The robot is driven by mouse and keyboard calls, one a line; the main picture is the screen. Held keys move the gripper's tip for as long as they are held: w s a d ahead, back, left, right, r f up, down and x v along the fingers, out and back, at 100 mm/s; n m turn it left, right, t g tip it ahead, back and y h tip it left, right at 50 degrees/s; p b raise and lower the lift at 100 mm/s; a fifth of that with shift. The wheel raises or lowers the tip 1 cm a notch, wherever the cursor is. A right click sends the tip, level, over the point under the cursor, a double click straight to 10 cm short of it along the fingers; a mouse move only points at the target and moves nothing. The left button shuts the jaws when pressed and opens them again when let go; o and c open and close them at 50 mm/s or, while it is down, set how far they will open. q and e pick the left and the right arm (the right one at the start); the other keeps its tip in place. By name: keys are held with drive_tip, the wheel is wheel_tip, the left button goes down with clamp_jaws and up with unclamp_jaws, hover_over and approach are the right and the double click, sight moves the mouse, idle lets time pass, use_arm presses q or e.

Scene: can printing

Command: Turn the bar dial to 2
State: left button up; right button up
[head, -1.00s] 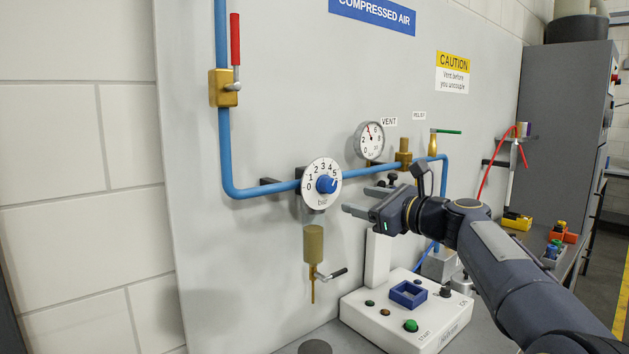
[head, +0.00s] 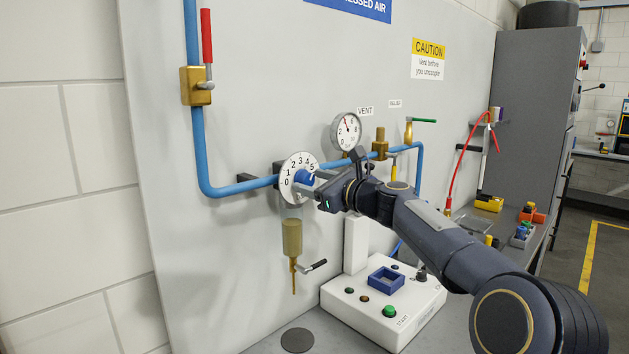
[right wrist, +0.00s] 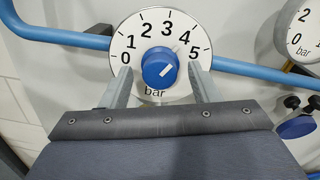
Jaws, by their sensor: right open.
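The bar dial (head: 299,165) is a white round face numbered 0 to 5 on the blue pipe, with a blue knob (right wrist: 160,68) at its centre. In the right wrist view a white line on the knob slants up to the right, roughly towards 4 to 5; its exact reading is hard to tell. My right gripper (head: 313,184) is at the dial, its jaws open. In the right wrist view one finger is left of the knob and one right, with gaps between. My left gripper is not in view.
A vent gauge (head: 346,131) and brass fittings sit right of the dial. A filter bowl (head: 292,238) with a small black-handled valve hangs below it. A white control box (head: 340,300) stands underneath. A red-handled valve (head: 197,86) is upper left.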

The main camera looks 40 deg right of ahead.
drive_tip(key=shift+c, duration=0.4)
drive_tip(key=c, duration=0.9)
drive_tip(key=shift+a+f+n+b, duration=0.1)
drive_tip(key=shift+f+n+b, duration=0.05)
drive_tip(key=shift+n+b, duration=1)
drive_tip(key=n+b, duration=0.1)
drive_tip(key=n, duration=0.2)
drive_tip(key=n+b, duration=0.3)
drive_tip(key=n, duration=0.1)
drive_tip(key=shift+n+b, duration=0.55)
drive_tip(key=shift+n, duration=0.6)
